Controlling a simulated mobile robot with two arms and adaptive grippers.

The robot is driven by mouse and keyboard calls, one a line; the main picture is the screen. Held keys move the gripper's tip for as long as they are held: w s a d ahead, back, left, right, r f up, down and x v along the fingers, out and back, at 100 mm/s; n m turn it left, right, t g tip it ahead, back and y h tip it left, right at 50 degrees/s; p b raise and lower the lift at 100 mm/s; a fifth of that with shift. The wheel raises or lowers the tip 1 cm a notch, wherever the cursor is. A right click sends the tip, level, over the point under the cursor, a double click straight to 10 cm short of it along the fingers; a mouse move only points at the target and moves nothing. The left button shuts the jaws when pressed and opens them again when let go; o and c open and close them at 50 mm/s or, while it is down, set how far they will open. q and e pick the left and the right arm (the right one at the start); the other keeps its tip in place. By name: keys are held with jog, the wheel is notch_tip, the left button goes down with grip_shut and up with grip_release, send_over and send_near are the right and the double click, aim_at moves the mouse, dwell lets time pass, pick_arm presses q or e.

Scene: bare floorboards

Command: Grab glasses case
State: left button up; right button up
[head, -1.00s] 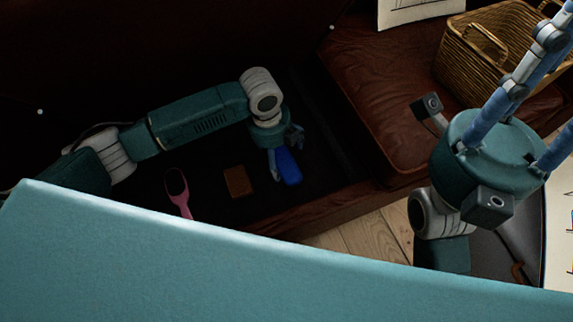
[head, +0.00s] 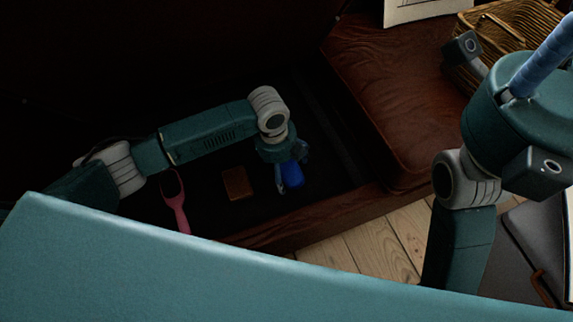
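A blue object (head: 292,176), which looks like the glasses case, lies in the dark open compartment of the brown leather seat. My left gripper (head: 288,172) reaches down over it, with one finger at its left side and the other near its upper right. The fingers look apart around the blue object, but the view is too dark and small to tell whether they press on it. My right gripper (head: 545,62) is at the upper right, raised, with its fingertips cut off by the frame edge.
A brown wallet-like item (head: 237,183) and a pink hairbrush or mirror (head: 175,203) lie left of the blue object. A leather cushion (head: 385,100) is to the right, with a wicker basket (head: 500,30) behind. Floorboards (head: 370,245) show in front.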

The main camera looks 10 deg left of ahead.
pick_arm(q)
jog(key=c, duration=1.1)
jog(key=shift+r, duration=0.1)
